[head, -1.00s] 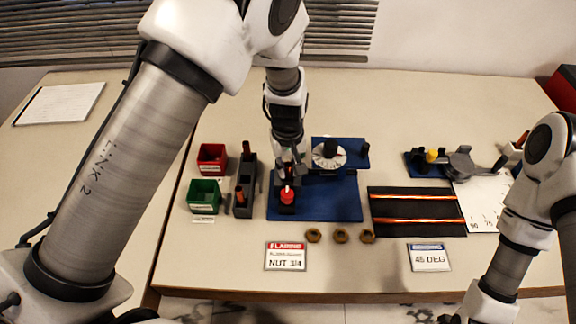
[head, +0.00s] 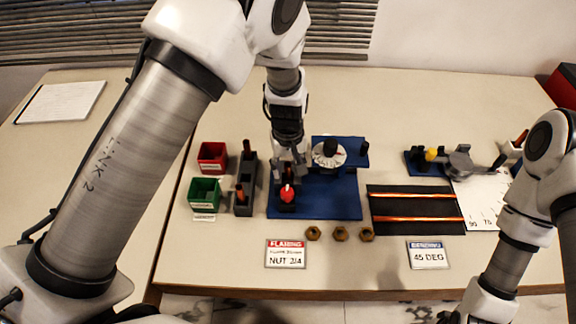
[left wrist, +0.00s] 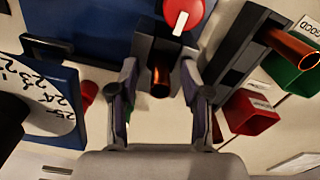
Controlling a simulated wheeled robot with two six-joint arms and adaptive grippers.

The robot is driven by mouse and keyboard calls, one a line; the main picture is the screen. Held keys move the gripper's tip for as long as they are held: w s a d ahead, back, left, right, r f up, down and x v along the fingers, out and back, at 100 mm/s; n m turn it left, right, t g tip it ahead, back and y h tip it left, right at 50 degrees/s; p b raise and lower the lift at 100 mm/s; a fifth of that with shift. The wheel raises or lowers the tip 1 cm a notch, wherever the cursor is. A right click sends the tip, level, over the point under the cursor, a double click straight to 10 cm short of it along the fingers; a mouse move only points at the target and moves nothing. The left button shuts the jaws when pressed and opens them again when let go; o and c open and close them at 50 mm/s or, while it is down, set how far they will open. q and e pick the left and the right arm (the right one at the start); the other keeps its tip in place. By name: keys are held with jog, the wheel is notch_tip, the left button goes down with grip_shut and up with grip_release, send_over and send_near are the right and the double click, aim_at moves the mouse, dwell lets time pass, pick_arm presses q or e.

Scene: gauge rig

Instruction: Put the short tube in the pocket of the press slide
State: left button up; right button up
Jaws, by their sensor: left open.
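The short tube (left wrist: 160,82) is copper and stands in the dark block of the press slide (left wrist: 160,45), seen in the left wrist view. Its open end faces the camera; how deep it sits cannot be seen. My left gripper (left wrist: 160,98) is open, with one finger on each side of the tube and gaps to both. In the head view the left gripper (head: 288,172) is over the blue press base (head: 335,205), just behind the red knob (head: 287,194), and mostly hides the tube. My right gripper is out of view.
A grey rack (head: 246,170) with copper tubes stands close left of the press. Red (head: 212,152) and green (head: 204,186) bins stand beyond it. A dial (head: 328,155) is on the right. Several nuts (head: 340,234) and two cards lie in front.

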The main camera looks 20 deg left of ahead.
pick_arm(q)
notch_tip(320, 180, up, 12)
dwell(0.4)
